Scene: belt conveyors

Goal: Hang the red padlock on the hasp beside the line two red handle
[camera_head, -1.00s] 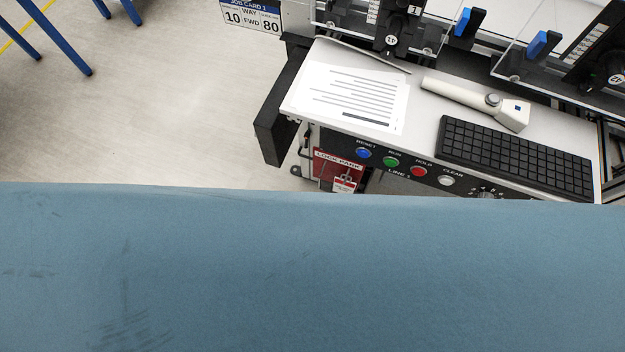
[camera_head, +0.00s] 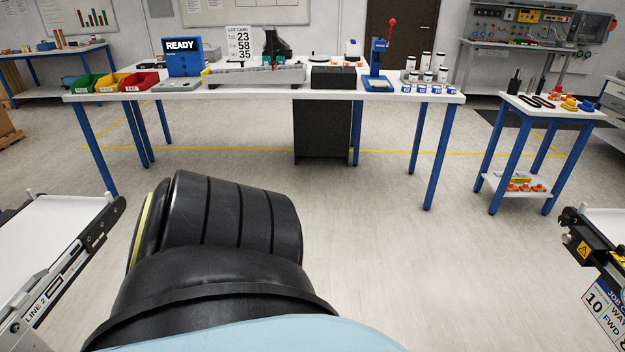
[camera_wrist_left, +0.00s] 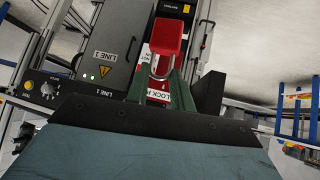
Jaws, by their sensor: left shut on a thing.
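In the left wrist view the red padlock (camera_wrist_left: 168,38) is at the tips of my left gripper (camera_wrist_left: 162,82), with its metal shackle turned toward the green fingers. The gripper is shut on the padlock; the exact contact on the shackle is hard to make out. The head view shows neither gripper, only a large black section of my own arm. The line two conveyor (camera_head: 62,240) is at the left edge of the head view. I see neither the hasp nor the line two red handle.
A long work table (camera_head: 270,92) with bins and a READY display stands across the room. A small blue-legged table (camera_head: 550,112) is at the right. Another conveyor end (camera_head: 600,235) is at the right edge. The wrist view shows the LINE 1 panel (camera_wrist_left: 85,95). Open floor lies between.

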